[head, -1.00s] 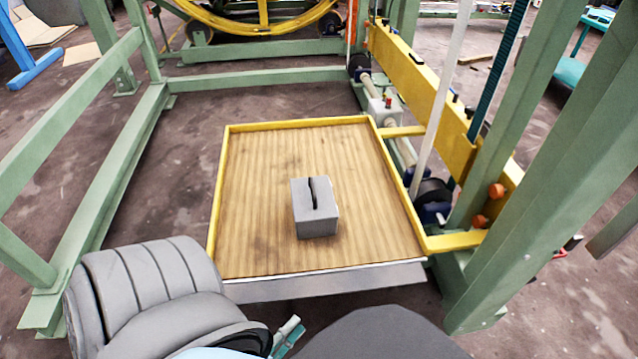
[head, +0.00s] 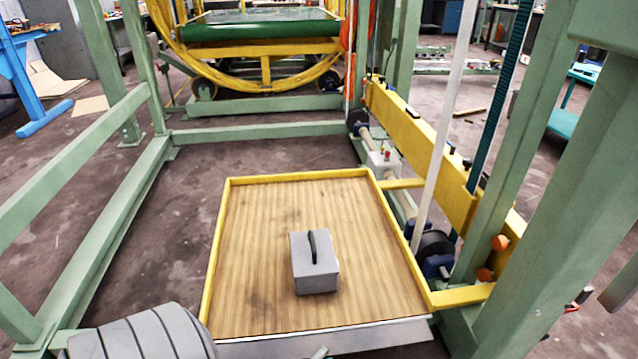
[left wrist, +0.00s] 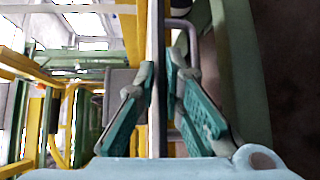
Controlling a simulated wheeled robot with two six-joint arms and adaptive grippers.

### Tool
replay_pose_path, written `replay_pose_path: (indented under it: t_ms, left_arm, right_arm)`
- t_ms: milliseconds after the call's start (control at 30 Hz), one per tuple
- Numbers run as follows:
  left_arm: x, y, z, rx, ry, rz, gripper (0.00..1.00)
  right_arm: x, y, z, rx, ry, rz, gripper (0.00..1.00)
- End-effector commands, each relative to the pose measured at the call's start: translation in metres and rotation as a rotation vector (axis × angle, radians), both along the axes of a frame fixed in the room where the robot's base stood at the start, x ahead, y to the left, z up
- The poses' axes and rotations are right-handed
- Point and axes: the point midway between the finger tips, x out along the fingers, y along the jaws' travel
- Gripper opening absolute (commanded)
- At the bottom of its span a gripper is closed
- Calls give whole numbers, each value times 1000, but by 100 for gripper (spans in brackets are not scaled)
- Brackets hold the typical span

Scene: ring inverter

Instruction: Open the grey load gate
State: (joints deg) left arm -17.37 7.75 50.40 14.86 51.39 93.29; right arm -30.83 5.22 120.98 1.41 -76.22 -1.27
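The grey load gate (head: 375,336) is a long, thin metal strip along the near edge of the wooden platform (head: 260,215), which has a yellow rim. In the left wrist view the gate (left wrist: 157,25) shows as a narrow grey edge running up the middle. My left gripper (left wrist: 160,72) has its teal fingers on either side of that edge, with the tips closed in on it. My right gripper is out of view.
A grey block (head: 315,270) with a dark handle stands on the platform. Green posts and rails (head: 90,215) flank it on the left, and a yellow beam (head: 420,125) runs along the right. A yellow ring frame (head: 265,70) stands behind. The floor behind the platform is clear.

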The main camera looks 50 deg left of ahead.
Motion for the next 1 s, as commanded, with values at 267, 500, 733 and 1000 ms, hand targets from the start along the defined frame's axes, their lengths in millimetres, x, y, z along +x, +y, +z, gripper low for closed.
replay_pose_path:
  t_ms: [267, 500, 733, 1000]
  left_arm:
    - [2, 4, -9, 53, -35, 8, 0]
    - [1, 2, -9, 97, -67, 3, 0]
    - [0, 1, -10, 98, -63, 1, 0]
    - [0, 1, -10, 98, -66, 0, 18]
  right_arm:
    - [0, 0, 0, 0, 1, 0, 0]
    - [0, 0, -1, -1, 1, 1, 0]
    - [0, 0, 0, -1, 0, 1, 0]
    - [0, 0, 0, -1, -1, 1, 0]
